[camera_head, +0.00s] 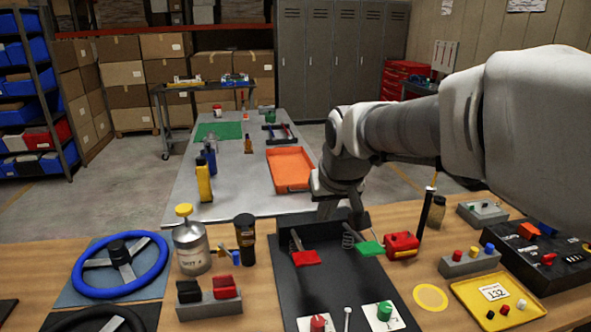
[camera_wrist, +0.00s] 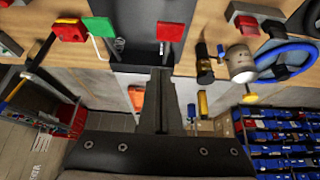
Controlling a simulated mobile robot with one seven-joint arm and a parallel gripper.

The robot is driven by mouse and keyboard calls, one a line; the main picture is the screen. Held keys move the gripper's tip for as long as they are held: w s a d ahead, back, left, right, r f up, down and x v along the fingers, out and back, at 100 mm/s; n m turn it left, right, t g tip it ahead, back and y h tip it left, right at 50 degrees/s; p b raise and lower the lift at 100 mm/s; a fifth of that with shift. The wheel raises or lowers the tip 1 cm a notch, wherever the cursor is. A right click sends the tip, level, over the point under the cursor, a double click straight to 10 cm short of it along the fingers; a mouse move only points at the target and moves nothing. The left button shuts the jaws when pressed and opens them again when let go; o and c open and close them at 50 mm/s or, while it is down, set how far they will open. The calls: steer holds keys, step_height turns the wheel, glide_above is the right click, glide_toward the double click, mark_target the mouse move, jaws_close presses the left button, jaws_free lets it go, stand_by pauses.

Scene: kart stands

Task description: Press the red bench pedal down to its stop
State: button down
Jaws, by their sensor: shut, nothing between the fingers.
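The red bench pedal (camera_head: 306,258) is a flat red pad on a metal arm, on the black pedal unit at the middle of the bench. Its pad stands clear of the black base plate. A green pedal pad (camera_head: 370,248) is to its right. In the wrist view, turned about, the red pad (camera_wrist: 171,31) is at top centre and the green pad (camera_wrist: 99,26) is left of it. My gripper (camera_wrist: 163,73) is shut and empty, its tips apart from the red pad in the picture. In the head view my wrist is behind the pedal unit.
A blue steering wheel (camera_head: 121,264), a silver can (camera_head: 191,247) and a grey block with red and black rockers (camera_head: 208,296) are left. A red box (camera_head: 402,246) and yellow tray (camera_head: 497,301) are right. An orange tray (camera_head: 290,169) lies behind.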

steer(key=shift+w+a+f, duration=0.35)
steer(key=shift+w+a, duration=0.05)
steer(key=shift+a, duration=0.15)
steer(key=shift+w+a+f, duration=0.35)
steer(key=shift+w+a, duration=0.05)
steer(key=shift+a, duration=0.1)
steer(key=b, duration=0.2)
glide_above(306, 255)
steer(key=s, duration=0.1)
step_height(306, 255, down, 8)
steer(key=shift+s+f, duration=0.15)
steer(key=f, duration=0.3)
steer(key=shift+s+d+f, duration=0.1)
steer(key=shift+s+f, duration=0.1)
steer(key=shift+s, duration=0.05)
steer(key=shift+s+f, duration=0.1)
steer(key=shift+f, duration=0.35)
